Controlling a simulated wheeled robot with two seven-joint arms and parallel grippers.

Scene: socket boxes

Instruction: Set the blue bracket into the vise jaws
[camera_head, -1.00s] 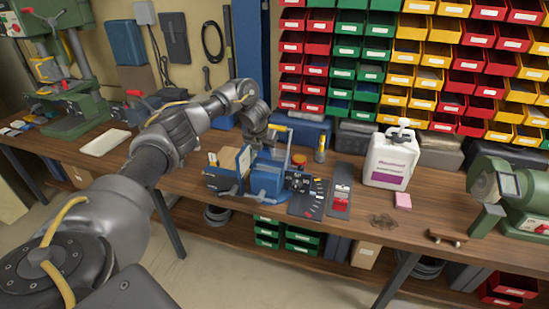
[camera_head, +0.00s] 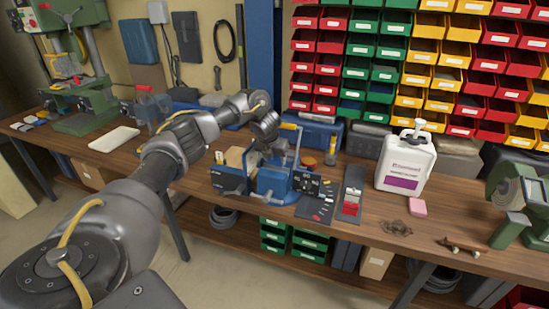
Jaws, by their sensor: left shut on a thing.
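The blue vise (camera_head: 272,183) stands on the wooden bench, a little left of the picture's middle. My left gripper (camera_head: 268,152) comes in from the left and is right over the vise. It is shut on a blue piece that looks like the blue bracket (camera_head: 296,148), a thin upright part showing beside the fingers. The fingertips and the lower part of the bracket are hard to make out against the vise. I cannot tell whether the bracket touches the jaws. My right gripper is not in view.
A dark panel of small tools (camera_head: 315,208) and a red-and-grey tray (camera_head: 351,197) lie right of the vise. A white jug (camera_head: 406,163) and a pink block (camera_head: 418,207) stand further right. A blue case (camera_head: 318,133) is behind.

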